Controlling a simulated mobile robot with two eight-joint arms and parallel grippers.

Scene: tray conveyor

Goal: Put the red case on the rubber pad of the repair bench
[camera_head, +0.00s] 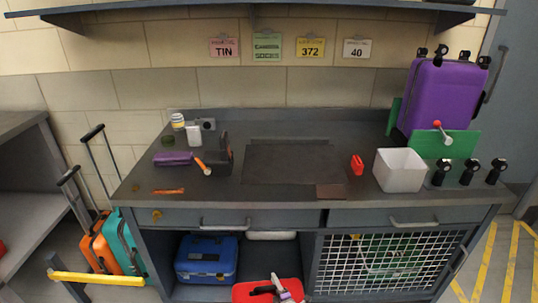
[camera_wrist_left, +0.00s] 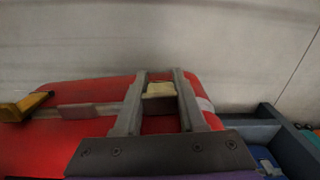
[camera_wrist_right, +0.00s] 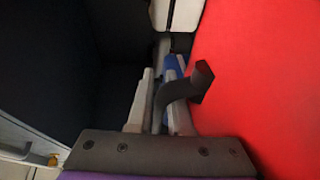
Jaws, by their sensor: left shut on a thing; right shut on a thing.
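The red case (camera_head: 241,293) is at the bottom of the head view, in front of the bench and below its top. My right gripper (camera_head: 283,290) is at its dark handle; in the right wrist view the fingers (camera_wrist_right: 160,100) are shut on this dark bent handle (camera_wrist_right: 198,85), with the red shell beside it. In the left wrist view my left gripper (camera_wrist_left: 160,100) is over the red case (camera_wrist_left: 60,140), shut on a small yellowish piece (camera_wrist_left: 158,90) that I cannot identify. My left gripper does not show in the head view. The dark rubber pad (camera_head: 288,163) lies bare on the bench top.
The repair bench (camera_head: 300,205) also holds a purple case (camera_head: 440,90), a white bin (camera_head: 398,170), a red object (camera_head: 357,165) and small items on the left. A blue case (camera_head: 206,258) stands on its lower shelf. A yellow bar (camera_head: 95,278) is at lower left.

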